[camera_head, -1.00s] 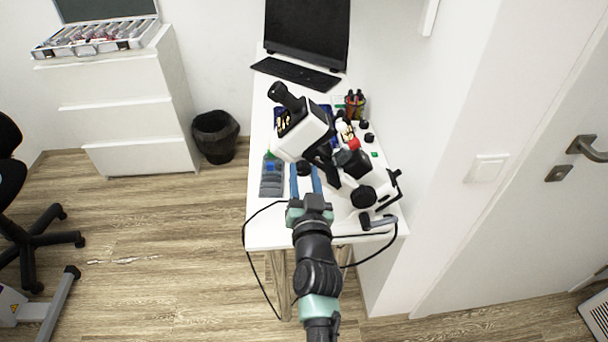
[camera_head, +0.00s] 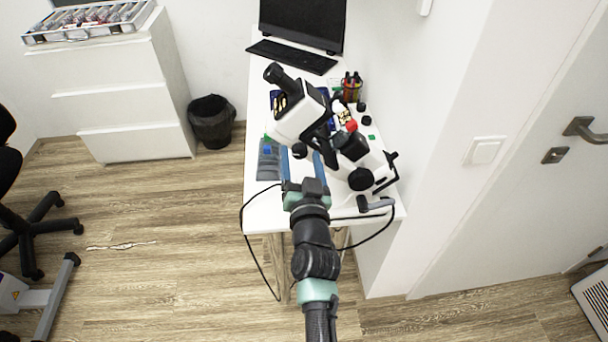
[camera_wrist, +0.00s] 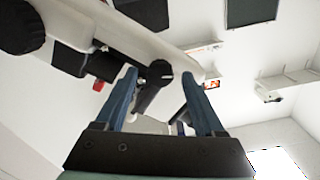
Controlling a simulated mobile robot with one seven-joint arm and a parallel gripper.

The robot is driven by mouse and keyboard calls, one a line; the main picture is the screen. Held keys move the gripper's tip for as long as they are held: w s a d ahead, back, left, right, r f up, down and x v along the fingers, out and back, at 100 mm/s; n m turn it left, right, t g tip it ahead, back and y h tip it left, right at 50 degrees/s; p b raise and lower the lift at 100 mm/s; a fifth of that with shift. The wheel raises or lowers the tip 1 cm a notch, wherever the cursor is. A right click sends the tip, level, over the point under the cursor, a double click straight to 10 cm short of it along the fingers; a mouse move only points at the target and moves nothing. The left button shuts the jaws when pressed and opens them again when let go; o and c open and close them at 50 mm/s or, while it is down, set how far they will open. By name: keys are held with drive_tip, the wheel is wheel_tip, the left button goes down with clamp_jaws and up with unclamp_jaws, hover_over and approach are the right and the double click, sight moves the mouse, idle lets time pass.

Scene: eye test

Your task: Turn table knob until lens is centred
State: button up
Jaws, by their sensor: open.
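A white and black microscope (camera_head: 298,118) stands on the white table (camera_head: 262,215), its black tube pointing up and left. A small black knob (camera_head: 299,150) sits low on its near side. My gripper (camera_head: 301,158) is open, its two blue fingers on either side of this knob. In the wrist view the knob (camera_wrist: 159,72) shows between the fingertips of my gripper (camera_wrist: 160,76); I cannot tell whether they touch it. A larger black knob (camera_head: 361,179) is on the right side, and a big dark knob (camera_wrist: 20,27) shows at left in the wrist view. I cannot make out the lens.
A grey tray (camera_head: 268,160) lies left of my gripper. A pen holder (camera_head: 351,87), keyboard (camera_head: 291,56) and screen (camera_head: 302,24) stand farther back. A black cable (camera_head: 243,235) hangs off the front edge.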

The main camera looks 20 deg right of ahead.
drive_tip(key=p+v, duration=0.2)
drive_tip(key=v, duration=1)
drive_tip(key=shift+s, duration=0.25)
drive_tip(key=shift+r, duration=0.1)
drive_tip(key=w+a+r+n+t+y, duration=0.1)
drive_tip(key=w+a+r+n+t, duration=0.15)
drive_tip(key=r, duration=0.75)
drive_tip(key=w+a+r+n+t+y, duration=0.1)
drive_tip(key=a+r, duration=0.3)
drive_tip(key=r, duration=0.7)
drive_tip(key=w+a+r+n+t+y, duration=0.1)
drive_tip(key=a+r+t, duration=0.15)
drive_tip(key=r, duration=0.75)
drive_tip(key=s+a+r+t, duration=0.1)
drive_tip(key=s+a+r, duration=0.1)
drive_tip(key=s+r, duration=0.2)
drive_tip(key=s+a+r+n+t+y+p, duration=0.1)
drive_tip(key=s+r, duration=0.3)
drive_tip(key=r, duration=0.7)
drive_tip(key=s+a+r+n+t+y, duration=0.1)
drive_tip(key=s+a+r+t, duration=0.1)
drive_tip(key=r, duration=0.5)
drive_tip(key=shift+s+a+r, duration=0.3)
drive_tip(key=shift+s+a, duration=0.25)
drive_tip(key=shift+s, duration=0.65)
drive_tip(key=shift+n, duration=0.25)
